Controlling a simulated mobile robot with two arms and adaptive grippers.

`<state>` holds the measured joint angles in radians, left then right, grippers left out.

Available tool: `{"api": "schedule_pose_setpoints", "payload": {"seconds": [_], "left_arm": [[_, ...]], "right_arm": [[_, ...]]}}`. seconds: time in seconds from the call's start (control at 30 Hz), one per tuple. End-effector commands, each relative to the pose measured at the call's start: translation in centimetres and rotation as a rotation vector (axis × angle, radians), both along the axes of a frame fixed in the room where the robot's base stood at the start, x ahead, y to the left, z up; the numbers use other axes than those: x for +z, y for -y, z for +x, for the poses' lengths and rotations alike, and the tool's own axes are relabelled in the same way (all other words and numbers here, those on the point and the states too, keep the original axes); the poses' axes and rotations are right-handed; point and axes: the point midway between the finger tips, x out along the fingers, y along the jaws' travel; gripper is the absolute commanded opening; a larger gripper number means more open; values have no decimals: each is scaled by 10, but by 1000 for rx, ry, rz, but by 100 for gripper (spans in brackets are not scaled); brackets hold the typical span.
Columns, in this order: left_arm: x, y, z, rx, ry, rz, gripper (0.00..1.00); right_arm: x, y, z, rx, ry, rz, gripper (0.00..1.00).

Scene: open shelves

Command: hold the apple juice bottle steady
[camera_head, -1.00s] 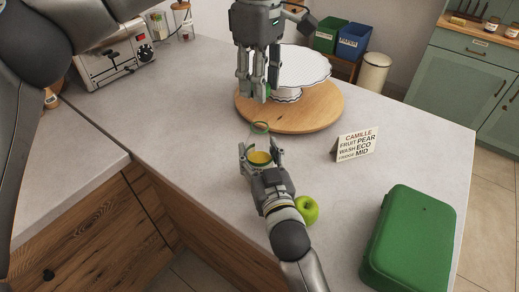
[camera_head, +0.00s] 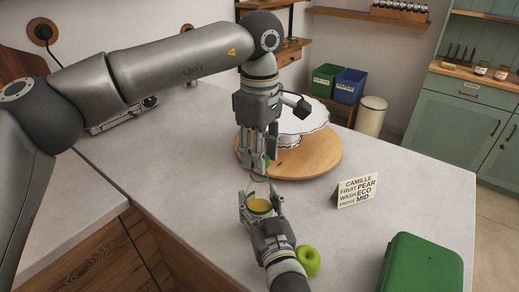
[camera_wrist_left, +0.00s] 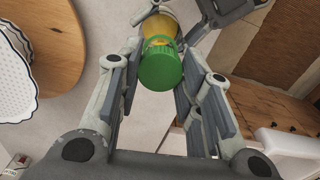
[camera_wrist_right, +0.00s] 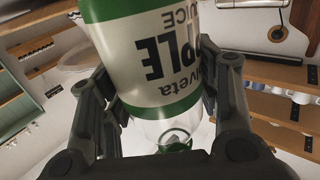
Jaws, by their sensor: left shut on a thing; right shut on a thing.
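The apple juice bottle (camera_head: 260,206) stands upright, with yellow juice low in its clear body. My right gripper (camera_head: 261,200) is shut around its sides. The right wrist view shows the bottle's white and green label (camera_wrist_right: 160,60) between the fingers, upside down in the picture. My left gripper (camera_head: 260,165) points down, just above the bottle's mouth. In the left wrist view, a green cap (camera_wrist_left: 160,68) is between its fingers, with the bottle's yellow juice (camera_wrist_left: 160,26) beyond. I cannot tell whether the cap touches the neck.
A round wooden board (camera_head: 318,160) with a white scalloped stand (camera_head: 303,120) is behind the grippers. A green apple (camera_head: 309,261) is beside my right wrist. A name card (camera_head: 356,191) and a green case (camera_head: 425,265) are at right.

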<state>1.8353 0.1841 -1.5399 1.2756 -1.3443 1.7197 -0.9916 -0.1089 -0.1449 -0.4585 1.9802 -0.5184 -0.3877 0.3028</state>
Motion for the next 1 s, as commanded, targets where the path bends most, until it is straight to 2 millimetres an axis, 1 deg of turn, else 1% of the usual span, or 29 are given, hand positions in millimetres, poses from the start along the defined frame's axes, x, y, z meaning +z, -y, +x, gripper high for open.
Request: {"api": "schedule_pose_setpoints", "payload": {"seconds": [0.1,0.23,0.73,1.0], "left_arm": [[-8,-1,0,0,-2,1,27],[-14,0,0,0,-1,0,27],[-14,0,0,0,-1,-1,27],[-18,0,0,0,0,0,27]], "right_arm": [[0,0,0,0,-1,-1,14],[0,0,0,0,-1,-1,14],[0,0,0,0,-1,-1,14],[0,0,0,0,-1,-1,14]]}}
